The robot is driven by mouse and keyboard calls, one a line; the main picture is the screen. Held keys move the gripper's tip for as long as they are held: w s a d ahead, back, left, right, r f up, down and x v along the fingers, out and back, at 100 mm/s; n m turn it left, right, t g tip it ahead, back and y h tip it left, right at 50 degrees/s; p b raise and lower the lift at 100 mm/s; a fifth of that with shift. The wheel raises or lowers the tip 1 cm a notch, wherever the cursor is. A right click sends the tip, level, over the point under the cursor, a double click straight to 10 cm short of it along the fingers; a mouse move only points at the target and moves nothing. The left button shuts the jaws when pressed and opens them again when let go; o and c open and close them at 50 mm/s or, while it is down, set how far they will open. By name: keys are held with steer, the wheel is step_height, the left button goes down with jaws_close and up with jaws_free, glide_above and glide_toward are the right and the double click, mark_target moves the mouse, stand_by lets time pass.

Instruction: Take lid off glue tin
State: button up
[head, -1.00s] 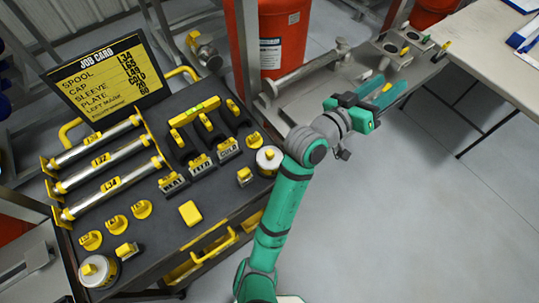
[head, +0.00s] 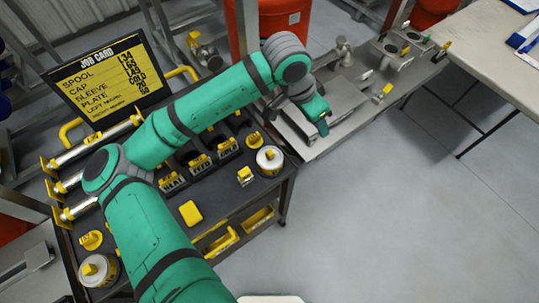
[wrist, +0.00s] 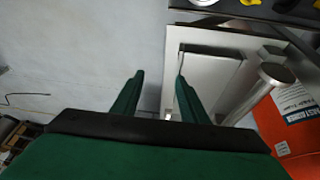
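One tin (head: 269,160) is near the cart's right corner, and the other tin (head: 98,270) is at the front left. I cannot read which is the glue tin. Both lids look seated. My gripper (head: 322,118) is right of the cart, above the grey bench, apart from both tins. In the wrist view my gripper (wrist: 160,78) has its fingers spread with nothing between them. A pale round part (wrist: 205,2) at the top edge there may be a tin's lid.
The job card board (head: 105,78) stands at the cart's back. Labelled blocks (head: 200,163) and a yellow block (head: 190,212) are near the tins. An orange drum (head: 285,30) stands behind. The floor (head: 390,210) at right is clear.

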steer(key=s+a+g+y, duration=0.15)
steer(key=a+y, duration=0.25)
steer(key=a, duration=0.8)
glide_above(270, 153)
steer(key=shift+n, duration=0.4)
steer(key=f, duration=0.4)
steer(key=shift+w+a+f, duration=0.15)
steer(key=shift+w+f, duration=0.05)
steer(key=shift+f, duration=0.1)
steer(key=shift+s+f, duration=0.1)
steer(key=shift+f, duration=3.1)
steer(key=shift+c, duration=0.4)
jaws_close()
